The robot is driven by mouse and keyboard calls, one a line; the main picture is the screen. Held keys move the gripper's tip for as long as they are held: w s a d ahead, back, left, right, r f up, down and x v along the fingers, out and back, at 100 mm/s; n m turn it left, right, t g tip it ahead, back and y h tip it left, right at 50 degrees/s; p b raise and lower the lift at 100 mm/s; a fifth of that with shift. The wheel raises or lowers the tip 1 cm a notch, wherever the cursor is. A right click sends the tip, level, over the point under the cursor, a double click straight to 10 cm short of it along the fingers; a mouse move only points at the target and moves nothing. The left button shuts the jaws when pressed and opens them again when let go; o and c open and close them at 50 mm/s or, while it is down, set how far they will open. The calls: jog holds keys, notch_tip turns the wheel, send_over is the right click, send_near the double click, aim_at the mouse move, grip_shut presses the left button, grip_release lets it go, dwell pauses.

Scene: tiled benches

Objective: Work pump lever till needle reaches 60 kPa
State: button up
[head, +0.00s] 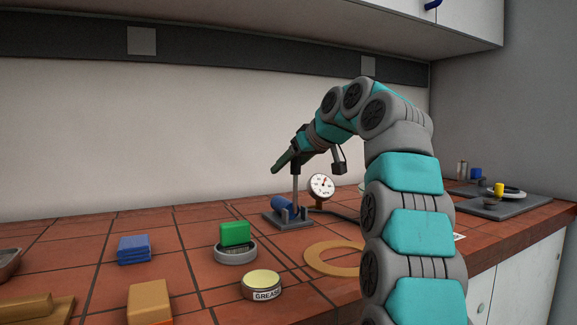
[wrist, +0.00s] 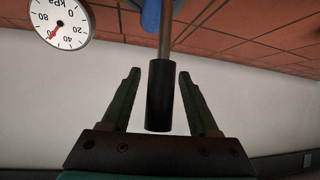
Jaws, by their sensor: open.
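The pump (head: 288,214) stands on the tiled bench, with a blue cylinder on a grey base. Its lever (head: 295,182) stands about upright, and the lever's black grip (wrist: 159,100) shows in the wrist view. My gripper (wrist: 160,73) is open, with one finger on each side of the black grip and a gap visible on both sides. In the head view my gripper (head: 284,161) is at the lever's top. The round white gauge (head: 321,186) is beside the pump. In the wrist view the gauge (wrist: 61,19) is upside down; its red needle points between 40 and 80, around 60.
A green block (head: 235,233) sits on a round dish, with a grease tin (head: 262,285) and tan ring (head: 335,258) nearby. Blue (head: 134,249) and orange (head: 150,302) blocks lie left. A grey tray (head: 486,202) with small items is at the right. The wall is close behind.

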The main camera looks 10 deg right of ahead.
jog(key=v, duration=0.7)
jog(key=shift+s+d+r+p, duration=0.15)
jog(key=shift+s+r+p, duration=0.1)
jog(key=shift+p, duration=0.05)
